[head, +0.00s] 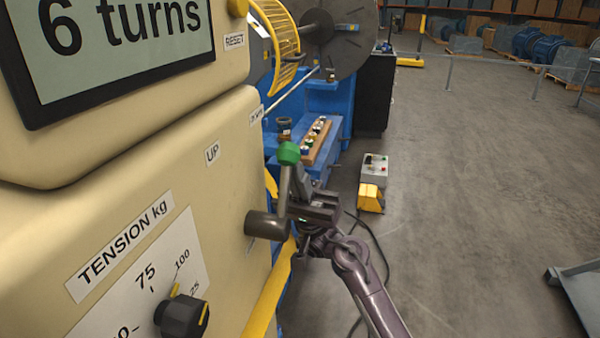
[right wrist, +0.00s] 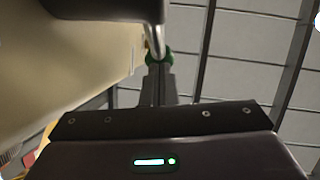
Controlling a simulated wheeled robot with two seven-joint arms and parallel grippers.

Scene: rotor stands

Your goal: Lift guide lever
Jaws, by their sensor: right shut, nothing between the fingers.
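The guide lever (head: 284,185) has a grey shaft rising from a dark round hub (head: 265,225) on the side of the cream machine cabinet. A green ball knob (head: 289,153) tops it, and the lever stands nearly upright. My right gripper (head: 299,175) is just right of the lever, its fingers shut and empty, pointing up beside the shaft below the knob. In the right wrist view, the green knob (right wrist: 155,58) and metal shaft (right wrist: 155,38) show beyond the closed fingertips (right wrist: 158,68). I cannot tell whether the fingers touch the lever. My left gripper is out of view.
The cream cabinet (head: 120,200) fills the left, with an UP label (head: 212,153) and a tension knob (head: 182,317). A blue machine (head: 335,130) stands behind the lever. A yellow pedal box (head: 371,197) is on the floor. Open floor lies to the right.

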